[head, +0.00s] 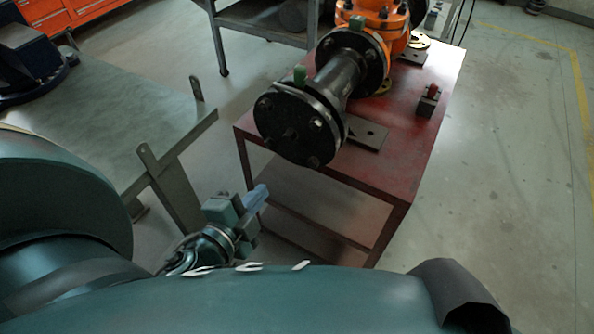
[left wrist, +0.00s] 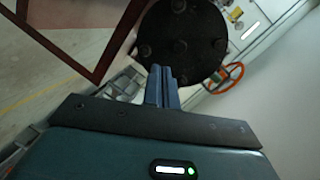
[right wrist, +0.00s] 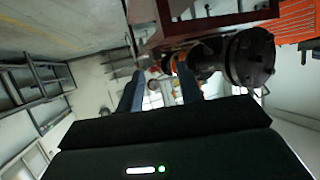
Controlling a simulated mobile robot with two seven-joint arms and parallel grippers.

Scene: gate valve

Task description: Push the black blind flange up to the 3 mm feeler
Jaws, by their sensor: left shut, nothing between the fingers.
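The black blind flange (head: 290,130) is a round, bolted disc at the near end of a black pipe spool (head: 342,72). A green tab (head: 300,75) stands at its top edge; I cannot tell if it is the 3 mm feeler, and the gap is hidden. My left gripper (head: 257,196) is shut and empty, below and left of the flange in the head view. In the left wrist view its closed fingers (left wrist: 161,72) overlap the edge of the flange face (left wrist: 183,42); contact cannot be told. My right gripper (right wrist: 158,76) is open and empty, with the flange (right wrist: 250,57) off to the right.
The orange valve (head: 385,20) is behind the spool, with a second green tab (head: 357,23) at the far joint. A red table (head: 405,135) carries them, with a small block with a red top (head: 429,97). A metal bench (head: 130,110) stands left. The floor right is clear.

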